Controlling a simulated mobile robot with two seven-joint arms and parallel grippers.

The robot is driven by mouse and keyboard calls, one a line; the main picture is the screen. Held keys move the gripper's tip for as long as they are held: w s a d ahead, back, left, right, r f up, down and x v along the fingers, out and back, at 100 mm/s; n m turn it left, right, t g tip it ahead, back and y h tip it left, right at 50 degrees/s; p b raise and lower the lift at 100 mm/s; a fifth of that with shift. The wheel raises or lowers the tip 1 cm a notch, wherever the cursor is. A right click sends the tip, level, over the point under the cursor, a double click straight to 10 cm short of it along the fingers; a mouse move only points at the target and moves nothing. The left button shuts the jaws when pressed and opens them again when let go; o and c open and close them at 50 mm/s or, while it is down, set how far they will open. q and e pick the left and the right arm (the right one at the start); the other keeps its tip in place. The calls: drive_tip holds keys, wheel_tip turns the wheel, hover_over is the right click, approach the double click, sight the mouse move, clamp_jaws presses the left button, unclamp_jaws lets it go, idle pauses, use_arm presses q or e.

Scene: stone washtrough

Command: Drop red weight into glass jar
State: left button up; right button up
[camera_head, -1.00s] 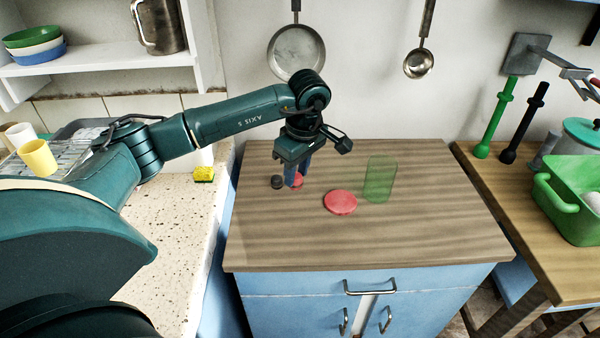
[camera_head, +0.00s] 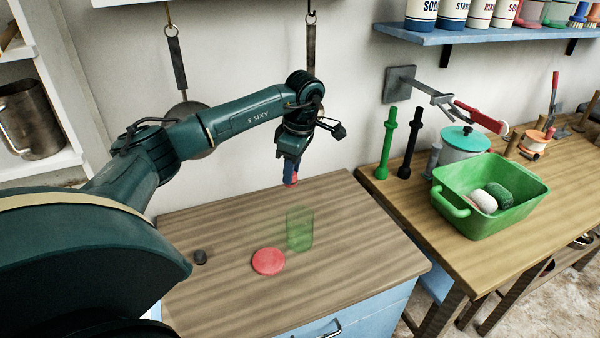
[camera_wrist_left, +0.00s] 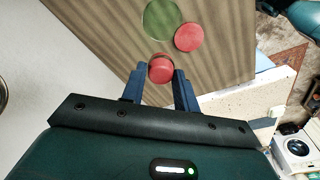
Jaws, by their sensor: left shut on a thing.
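The red weight (camera_head: 292,180) is held between the fingertips of my left gripper (camera_head: 290,173), raised above the back of the wooden worktop. In the left wrist view the red weight (camera_wrist_left: 160,70) sits between the two blue fingers. The glass jar (camera_head: 299,230), see-through green, stands upright on the worktop, below the gripper in the head view. In the left wrist view the jar (camera_wrist_left: 160,18) lies beyond the fingertips, apart from the weight. My right gripper is not in view.
A flat red disc (camera_head: 268,261) lies left of the jar. A small dark weight (camera_head: 200,257) lies farther left. The worktop (camera_head: 355,240) is clear right of the jar. A side table holds a green basin (camera_head: 470,205) and upright green and black tools.

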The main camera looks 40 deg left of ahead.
sight(295, 175)
use_arm(q)
drive_tip(key=shift+w, duration=0.15)
drive_tip(key=shift+f+b, duration=0.35)
drive_tip(key=shift+b, duration=0.05)
wheel_tip(295, 175, down, 4)
drive_tip(key=b, duration=0.3)
drive_tip(key=shift+b, duration=0.3)
drive_tip(key=shift+f+b, duration=0.4)
drive_tip(key=shift+f, duration=0.15)
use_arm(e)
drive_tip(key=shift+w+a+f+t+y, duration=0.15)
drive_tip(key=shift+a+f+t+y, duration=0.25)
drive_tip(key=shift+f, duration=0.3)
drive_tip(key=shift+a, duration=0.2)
use_arm(q)
drive_tip(key=o, duration=0.9)
drive_tip(key=shift+o, duration=0.9)
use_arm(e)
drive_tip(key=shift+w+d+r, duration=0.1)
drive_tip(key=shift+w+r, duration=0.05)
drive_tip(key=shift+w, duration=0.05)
